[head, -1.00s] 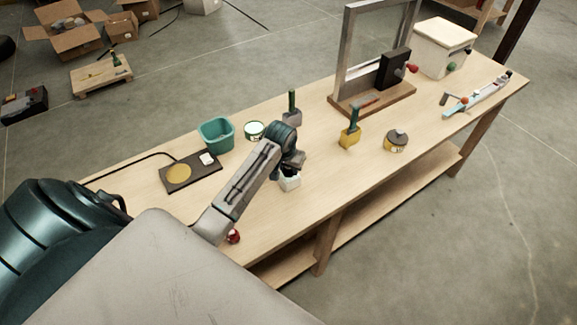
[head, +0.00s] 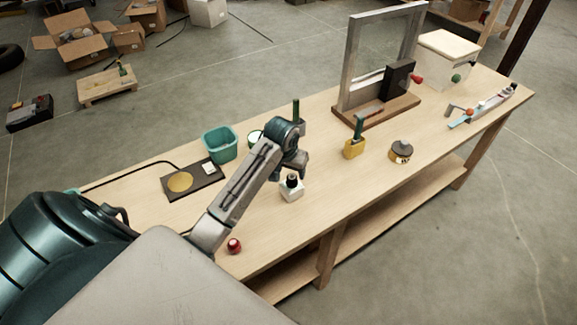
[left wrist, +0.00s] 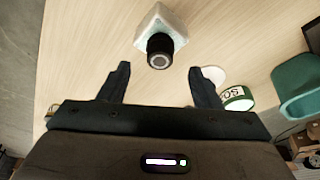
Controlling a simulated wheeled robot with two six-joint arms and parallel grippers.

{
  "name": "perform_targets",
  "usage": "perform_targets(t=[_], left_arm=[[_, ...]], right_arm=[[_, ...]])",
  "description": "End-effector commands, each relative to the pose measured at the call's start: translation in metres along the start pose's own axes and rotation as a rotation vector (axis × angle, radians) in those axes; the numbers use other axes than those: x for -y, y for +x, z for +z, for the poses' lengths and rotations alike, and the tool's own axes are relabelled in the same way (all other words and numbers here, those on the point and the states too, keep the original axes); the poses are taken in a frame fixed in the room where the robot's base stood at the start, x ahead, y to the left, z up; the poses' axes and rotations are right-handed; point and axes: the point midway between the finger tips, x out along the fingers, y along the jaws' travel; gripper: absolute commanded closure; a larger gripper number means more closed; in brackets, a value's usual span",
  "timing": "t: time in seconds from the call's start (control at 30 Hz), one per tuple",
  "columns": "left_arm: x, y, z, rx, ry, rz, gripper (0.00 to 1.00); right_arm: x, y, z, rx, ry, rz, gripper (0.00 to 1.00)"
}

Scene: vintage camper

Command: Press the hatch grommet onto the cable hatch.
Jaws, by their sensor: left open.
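A small white block with a black round top (head: 291,187) stands upright on the workbench. It also shows in the left wrist view (left wrist: 160,45), just beyond the fingertips, its black top with a grey disc in the middle. I cannot tell for sure whether this is the hatch grommet and cable hatch; no other part is clearly either one. My left gripper (head: 298,166) is above and slightly behind the block. In the left wrist view its two fingers (left wrist: 160,72) are spread apart with nothing between them. My right gripper is not in view.
A dark plate with a yellow disc (head: 180,182) and a teal tub (head: 220,145) are left of the gripper. A green tin (left wrist: 237,98) is close by. A red knob-like thing (head: 234,245) is near the front edge. A yellow-based tool (head: 355,148) stands right; bench between is clear.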

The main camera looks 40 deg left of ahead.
Motion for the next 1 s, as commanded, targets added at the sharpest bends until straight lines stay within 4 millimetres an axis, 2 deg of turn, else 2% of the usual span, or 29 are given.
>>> perform_targets(t=[0.03, 0.2, 0.33, 1.0], left_arm=[[0.0, -0.008, -0.001, -0.006, 0.001, 0.0, 0.42], [0.0, -0.036, -0.001, -0.003, 0.0, 0.0, 0.42], [0.0, -0.048, 0.0, 0.0, 0.001, 0.0, 0.42], [0.0, -0.051, 0.0, 0.002, 0.0, 0.0, 0.42]], right_arm=[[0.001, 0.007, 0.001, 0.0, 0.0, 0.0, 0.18], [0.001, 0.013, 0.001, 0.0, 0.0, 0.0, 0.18], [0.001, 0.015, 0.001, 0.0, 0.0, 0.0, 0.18], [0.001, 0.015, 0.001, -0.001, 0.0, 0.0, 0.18]])
